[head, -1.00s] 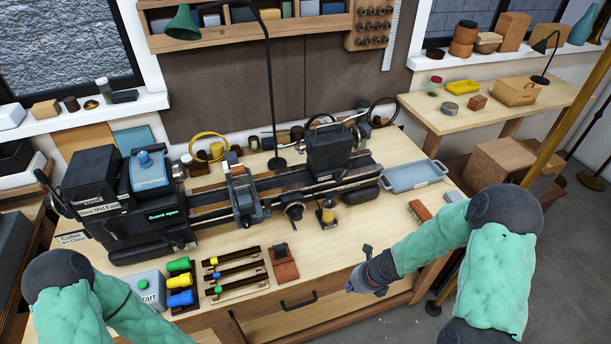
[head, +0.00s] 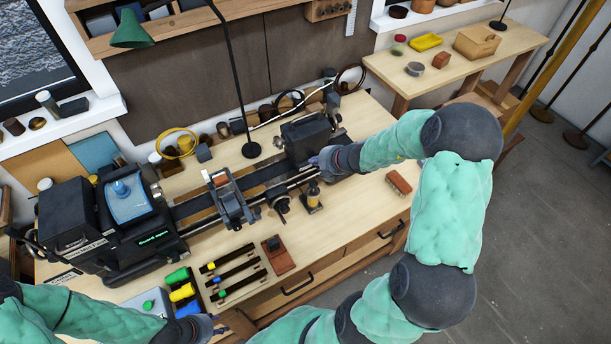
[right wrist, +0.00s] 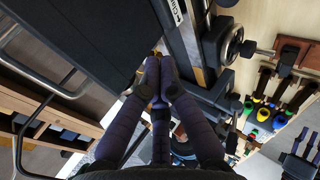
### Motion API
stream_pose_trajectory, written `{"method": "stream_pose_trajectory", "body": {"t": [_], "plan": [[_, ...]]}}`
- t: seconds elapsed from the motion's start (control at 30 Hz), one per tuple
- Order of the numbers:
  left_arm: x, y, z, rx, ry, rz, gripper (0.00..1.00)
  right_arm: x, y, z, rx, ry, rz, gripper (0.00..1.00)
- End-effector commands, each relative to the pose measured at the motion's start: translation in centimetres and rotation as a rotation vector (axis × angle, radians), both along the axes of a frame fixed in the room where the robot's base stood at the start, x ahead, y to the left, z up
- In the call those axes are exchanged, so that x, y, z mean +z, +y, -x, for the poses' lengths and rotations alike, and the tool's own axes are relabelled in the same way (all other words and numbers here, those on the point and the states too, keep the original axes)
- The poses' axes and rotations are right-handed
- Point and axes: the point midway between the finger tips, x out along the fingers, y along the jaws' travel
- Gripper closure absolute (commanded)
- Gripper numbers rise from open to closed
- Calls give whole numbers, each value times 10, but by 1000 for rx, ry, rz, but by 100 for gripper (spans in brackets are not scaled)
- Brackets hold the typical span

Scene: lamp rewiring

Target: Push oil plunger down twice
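The oiler (head: 313,197), a small pot with a yellow body and a dark upright plunger on top, stands on the bench in front of the lathe's right end. My right gripper (head: 314,160) is above and behind it in the picture, beside the lathe's dark right-hand block, apart from the plunger. In the right wrist view the dark fingers of the right gripper (right wrist: 160,75) come together at their tips, with a small yellow patch by them that I cannot identify. My left gripper (head: 218,328) is low at the bottom edge, partly seen, its fingers unclear.
The lathe (head: 130,225) fills the back of the bench, with its carriage (head: 228,198) left of the oiler. A brush (head: 398,183) lies to the right. Racks of colored-handled tools (head: 232,272) and a red-brown block (head: 278,255) lie in front. The bench front between block and brush is clear.

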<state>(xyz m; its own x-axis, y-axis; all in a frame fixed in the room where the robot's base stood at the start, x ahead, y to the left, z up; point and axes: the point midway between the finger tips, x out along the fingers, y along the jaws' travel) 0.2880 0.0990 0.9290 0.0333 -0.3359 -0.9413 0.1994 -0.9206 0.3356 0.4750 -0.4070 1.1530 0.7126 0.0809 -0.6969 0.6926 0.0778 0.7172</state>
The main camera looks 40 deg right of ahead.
Motion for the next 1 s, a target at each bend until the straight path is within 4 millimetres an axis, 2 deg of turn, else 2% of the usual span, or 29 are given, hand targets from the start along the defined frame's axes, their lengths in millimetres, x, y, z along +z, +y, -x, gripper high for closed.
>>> {"method": "stream_pose_trajectory", "body": {"t": [0.47, 0.67, 1.0], "plan": [[-5, 0, 0, 0, 1, 0, 60, -5, 0, 0, 1, 0, -1, 100], [-19, 0, 0, 0, 1, 0, 60, -19, 0, 0, 1, 1, 0, 100], [-57, 0, 0, 0, 0, 0, 60, -55, 0, 0, 2, 1, 1, 100]]}}
